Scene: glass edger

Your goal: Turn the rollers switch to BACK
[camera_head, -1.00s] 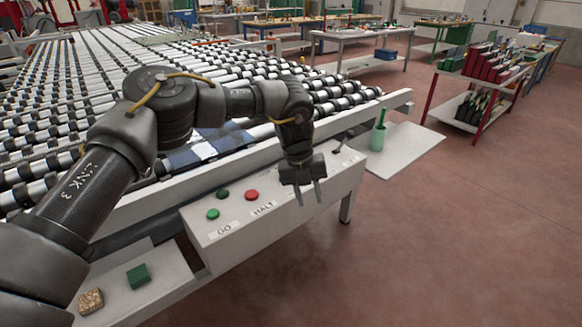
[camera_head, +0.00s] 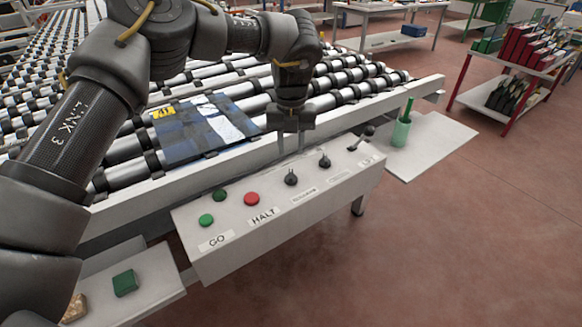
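The white control panel (camera_head: 225,213) carries two black knobs, one nearer the HALT button (camera_head: 291,178) and one further right (camera_head: 324,161). A black lever (camera_head: 364,138) stands at the panel's right end. The labels below the knobs are too small to read surely, so I cannot tell which is the rollers switch or where it points. My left gripper (camera_head: 291,149) is pointed down, its two thin fingers apart and empty. It shows just above the first knob in the picture, near the panel's back edge, with no visible contact. My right gripper is not in view.
A green GO button (camera_head: 206,220), a dark green button (camera_head: 219,194) and the red HALT button (camera_head: 252,199) are left of the knobs.

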